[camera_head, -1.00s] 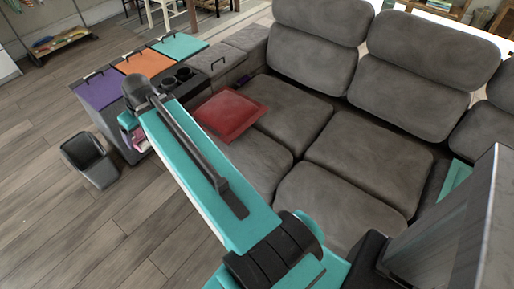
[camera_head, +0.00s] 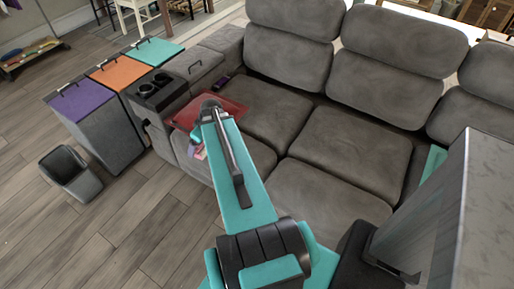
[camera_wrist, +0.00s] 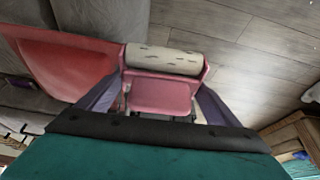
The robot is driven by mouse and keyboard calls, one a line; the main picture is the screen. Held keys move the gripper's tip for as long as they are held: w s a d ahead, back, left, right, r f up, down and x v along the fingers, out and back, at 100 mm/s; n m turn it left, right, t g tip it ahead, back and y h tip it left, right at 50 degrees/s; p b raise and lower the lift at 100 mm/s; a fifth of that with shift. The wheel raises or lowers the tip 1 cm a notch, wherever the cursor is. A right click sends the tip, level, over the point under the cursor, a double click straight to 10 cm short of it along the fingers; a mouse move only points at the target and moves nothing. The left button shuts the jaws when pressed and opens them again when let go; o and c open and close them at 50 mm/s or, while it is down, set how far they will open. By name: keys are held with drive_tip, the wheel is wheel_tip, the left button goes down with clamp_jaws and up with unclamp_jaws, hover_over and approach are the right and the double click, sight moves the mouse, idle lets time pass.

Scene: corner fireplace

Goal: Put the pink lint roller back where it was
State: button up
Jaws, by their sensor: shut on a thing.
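The pink lint roller (camera_wrist: 163,95) is between the two fingers of my gripper (camera_wrist: 160,105) in the wrist view, with its pale speckled roll (camera_wrist: 163,60) at the far end. My gripper is shut on it. In the head view a small bit of the pink lint roller (camera_head: 200,153) shows beside the end of my arm, in front of the sofa seat; most of my gripper is hidden behind the arm there. A red cushion or pad (camera_head: 222,107) lies on the left sofa seat, and its red surface also shows at left in the wrist view (camera_wrist: 60,62).
A grey sofa (camera_head: 345,145) fills the middle and right. Bins with purple (camera_head: 80,102), orange (camera_head: 118,71) and teal (camera_head: 153,52) lids stand at the left. A cup-holder console (camera_head: 155,90) adjoins the sofa. A black open bin (camera_head: 70,173) stands on the wooden floor. The front-left floor is clear.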

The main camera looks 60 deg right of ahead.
drive_tip(key=shift+m, duration=0.3)
drive_tip(key=s+d+f, duration=0.3)
drive_tip(key=s, duration=0.1)
drive_tip(key=s+d+f, duration=0.3)
drive_tip(key=s+f, duration=0.1)
drive_tip(key=s, duration=0.1)
drive_tip(key=s+d+f, duration=0.3)
drive_tip(key=s+f, duration=0.1)
drive_tip(key=s, duration=0.1)
drive_tip(key=shift+s+d+f, duration=0.2)
drive_tip(key=shift+d, duration=0.2)
drive_tip(key=shift+s+d+f, duration=0.1)
drive_tip(key=shift+s+f, duration=0.15)
drive_tip(key=shift+s, duration=0.1)
drive_tip(key=shift+w+d+f+b, duration=0.15)
drive_tip(key=shift+d+f+b, duration=0.05)
drive_tip(key=shift+b, duration=0.8)
drive_tip(key=b, duration=0.4)
drive_tip(key=d+b, duration=0.1)
drive_tip(key=b, duration=0.3)
drive_tip(key=shift+w+d, duration=0.3)
drive_tip(key=b, duration=0.4)
drive_tip(key=shift+d+b, duration=0.2)
drive_tip(key=shift+b, duration=0.2)
drive_tip(key=b, duration=0.5)
drive_tip(key=shift+s+f, duration=0.1)
